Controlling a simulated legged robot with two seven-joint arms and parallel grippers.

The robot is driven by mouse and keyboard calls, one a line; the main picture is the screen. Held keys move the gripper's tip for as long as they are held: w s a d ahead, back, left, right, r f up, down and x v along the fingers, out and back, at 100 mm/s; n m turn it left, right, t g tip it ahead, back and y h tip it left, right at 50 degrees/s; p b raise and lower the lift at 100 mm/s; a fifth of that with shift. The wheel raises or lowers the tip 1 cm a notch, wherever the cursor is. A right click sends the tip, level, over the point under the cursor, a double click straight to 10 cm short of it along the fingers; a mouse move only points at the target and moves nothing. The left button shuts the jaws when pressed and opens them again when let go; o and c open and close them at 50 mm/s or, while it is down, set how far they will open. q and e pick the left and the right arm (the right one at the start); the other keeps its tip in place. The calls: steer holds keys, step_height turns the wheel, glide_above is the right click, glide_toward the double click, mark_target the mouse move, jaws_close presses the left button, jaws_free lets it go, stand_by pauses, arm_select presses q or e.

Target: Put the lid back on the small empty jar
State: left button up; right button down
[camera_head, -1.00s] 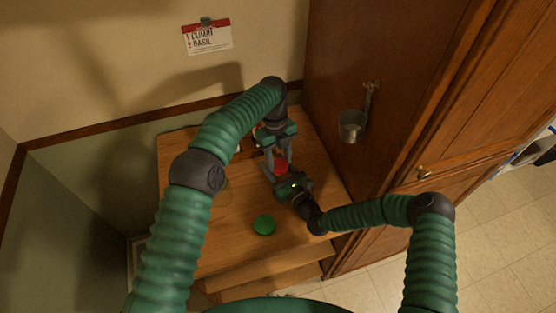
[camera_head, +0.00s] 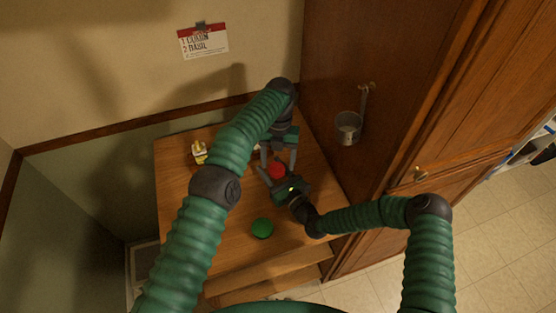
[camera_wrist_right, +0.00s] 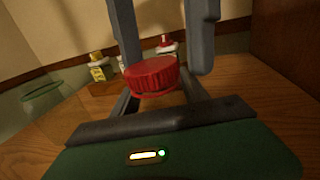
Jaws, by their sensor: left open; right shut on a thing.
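The ridged red lid (camera_head: 277,170) is at the two grippers near the middle right of the counter; it shows close up in the right wrist view (camera_wrist_right: 152,75). My right gripper (camera_head: 274,179) is shut just under the lid, on what seems to be the small clear jar, whose body can hardly be made out. The lid appears to sit on top, roughly level; whether it is fully seated cannot be told. My left gripper (camera_head: 278,163) comes from above, open, its fingers (camera_wrist_right: 166,62) on either side of the lid with gaps visible.
A larger clear jar (camera_wrist_right: 42,97) shows at left in the wrist view. Yellow-labelled (camera_wrist_right: 98,68) and red-capped (camera_wrist_right: 167,46) bottles stand behind.

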arm_select(q)
steer(key=shift+d+r, duration=0.1)
steer(key=shift+r, duration=2.15)
arm_select(e)
steer(key=shift+w+d, duration=0.1)
arm_select(q)
steer(key=shift+c, duration=0.5)
